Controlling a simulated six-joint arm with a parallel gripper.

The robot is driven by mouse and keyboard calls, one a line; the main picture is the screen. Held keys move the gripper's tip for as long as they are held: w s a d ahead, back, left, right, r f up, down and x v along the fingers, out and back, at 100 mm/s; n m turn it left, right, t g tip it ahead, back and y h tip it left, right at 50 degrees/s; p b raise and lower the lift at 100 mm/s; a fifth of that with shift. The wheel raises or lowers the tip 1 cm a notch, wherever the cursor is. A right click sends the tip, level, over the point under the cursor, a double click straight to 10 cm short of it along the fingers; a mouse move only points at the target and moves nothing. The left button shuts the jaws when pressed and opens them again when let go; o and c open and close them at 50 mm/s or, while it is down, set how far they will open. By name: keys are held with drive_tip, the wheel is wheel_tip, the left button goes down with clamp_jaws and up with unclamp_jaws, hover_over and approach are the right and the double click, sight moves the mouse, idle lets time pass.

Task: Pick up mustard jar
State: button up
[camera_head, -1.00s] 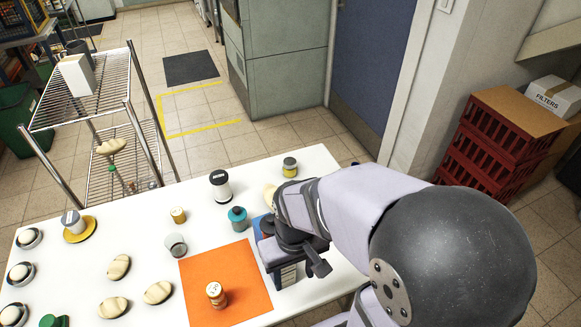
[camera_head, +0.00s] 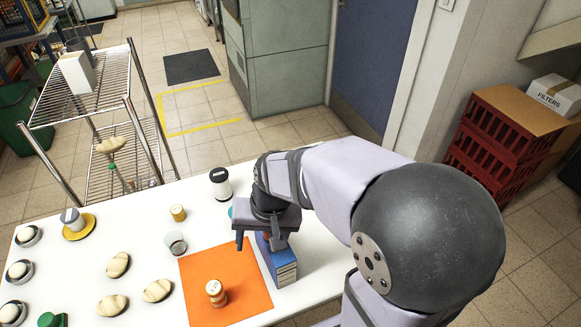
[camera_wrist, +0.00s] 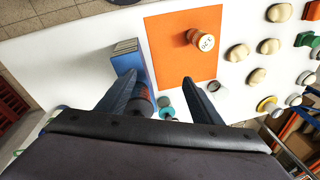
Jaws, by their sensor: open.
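My gripper (camera_wrist: 168,84) is open and empty, pointing down over the table beside the orange mat. In the head view it hangs above a blue book-like block (camera_head: 281,262). In the wrist view a jar with a dark reddish side (camera_wrist: 143,103) and a teal jar (camera_wrist: 166,111) show low between the fingers, partly hidden. No readable mustard label shows. A small yellow jar (camera_head: 178,214) stands left of the gripper.
The orange mat (camera_head: 247,271) lies beside the block. A black-lidded white jar (camera_head: 220,184), a glass (camera_head: 175,244), a yellow plate (camera_head: 91,222) and several pale stones (camera_head: 158,291) stand around. A wire shelf (camera_head: 106,104) rises at the back left. The table's front right is clear.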

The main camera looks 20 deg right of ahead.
drive_tip(key=w+a+r+m+t+y+b, duration=0.1)
drive_tip(key=w+a+m, duration=0.1)
drive_tip(key=w, duration=0.4)
drive_tip(key=w+a+r+m+t+b, duration=0.1)
drive_tip(key=w+a+r+m+t, duration=0.15)
drive_tip(key=w, duration=0.35)
drive_tip(key=w+d+f+n+t+h+b, duration=0.1)
drive_tip(key=w+d+f+n+t, duration=0.1)
drive_tip(key=w+d+f, duration=0.3)
drive_tip(key=w+d+f+n+t+h+b, duration=0.1)
drive_tip(key=w+d+f, duration=0.5)
drive_tip(key=d, duration=0.6)
drive_tip(key=w+d+f+n+t+h+b, duration=0.1)
drive_tip(key=w+d+f+n+t+b, duration=0.2)
drive_tip(key=w+d, duration=0.5)
drive_tip(key=shift+d+f+n+t, duration=0.25)
drive_tip(key=shift+f+t, duration=0.15)
drive_tip(key=shift+f, duration=0.25)
drive_tip(key=shift+d+f+n+t, duration=0.25)
drive_tip(key=shift+f+t, duration=0.1)
drive_tip(key=shift+f, duration=0.3)
drive_tip(key=shift+w+d+f+n+t+b, duration=0.1)
drive_tip(key=shift+d+f+n+t+b, duration=0.1)
drive_tip(key=shift+f+n+t+b, duration=0.15)
drive_tip(key=shift+x, duration=1)
drive_tip(key=shift+w, duration=0.1)
drive_tip(key=shift+f+p, duration=0.1)
drive_tip(key=shift+p, duration=0.2)
